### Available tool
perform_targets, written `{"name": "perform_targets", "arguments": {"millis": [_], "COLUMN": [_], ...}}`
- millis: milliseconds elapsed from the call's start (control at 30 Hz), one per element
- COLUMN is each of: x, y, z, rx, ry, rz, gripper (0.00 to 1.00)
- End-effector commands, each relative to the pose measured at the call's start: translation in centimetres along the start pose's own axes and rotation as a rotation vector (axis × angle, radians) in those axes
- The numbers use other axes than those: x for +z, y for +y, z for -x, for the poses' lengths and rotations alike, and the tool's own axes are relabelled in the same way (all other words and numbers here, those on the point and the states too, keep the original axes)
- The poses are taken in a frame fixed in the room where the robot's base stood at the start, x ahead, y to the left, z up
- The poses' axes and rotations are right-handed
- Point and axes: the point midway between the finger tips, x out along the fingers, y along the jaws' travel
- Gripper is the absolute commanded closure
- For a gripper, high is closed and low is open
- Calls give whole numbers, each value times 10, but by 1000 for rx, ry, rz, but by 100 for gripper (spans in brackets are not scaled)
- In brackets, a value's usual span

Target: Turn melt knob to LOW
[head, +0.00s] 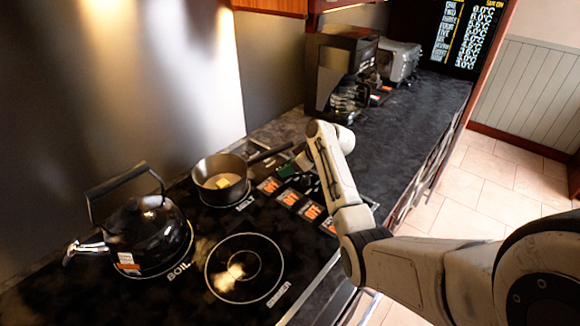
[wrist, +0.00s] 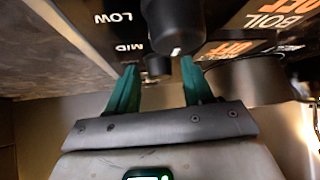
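In the wrist view my gripper (wrist: 158,66) shows two green fingers spread apart. A large black knob (wrist: 174,28) with a small white mark lies just beyond the fingertips. Its panel shows the words LOW and MID to the left and an orange display to the right. A smaller dark knob-like shape (wrist: 157,66) appears between the fingertips; no contact is clear. No MELT label is readable in this view. In the head view my gripper (head: 303,172) is over the control panel, partly hidden by my arm. A saucepan (head: 221,180) with a yellow lump stands at the burner marked MELT.
A black kettle (head: 146,232) stands on the BOIL burner. A bare burner (head: 244,268) is marked SIMMER. Several orange OFF displays (head: 290,198) line the panel. A dark coffee-machine-like appliance (head: 340,70) and a toaster-like one (head: 400,60) stand at the back. The counter (head: 420,115) to the right is clear.

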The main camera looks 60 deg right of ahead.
Motion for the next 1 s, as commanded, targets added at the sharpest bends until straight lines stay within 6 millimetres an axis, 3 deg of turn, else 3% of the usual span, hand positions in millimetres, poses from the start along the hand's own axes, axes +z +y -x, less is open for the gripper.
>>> {"name": "perform_targets", "arguments": {"millis": [67, 500, 1000], "x": [0, 0, -1], "y": [0, 0, -4], "z": [0, 0, 1], "rx": [0, 0, 106], "ry": [0, 0, 0], "rz": [0, -1, -106], "gripper": [57, 99, 100]}}
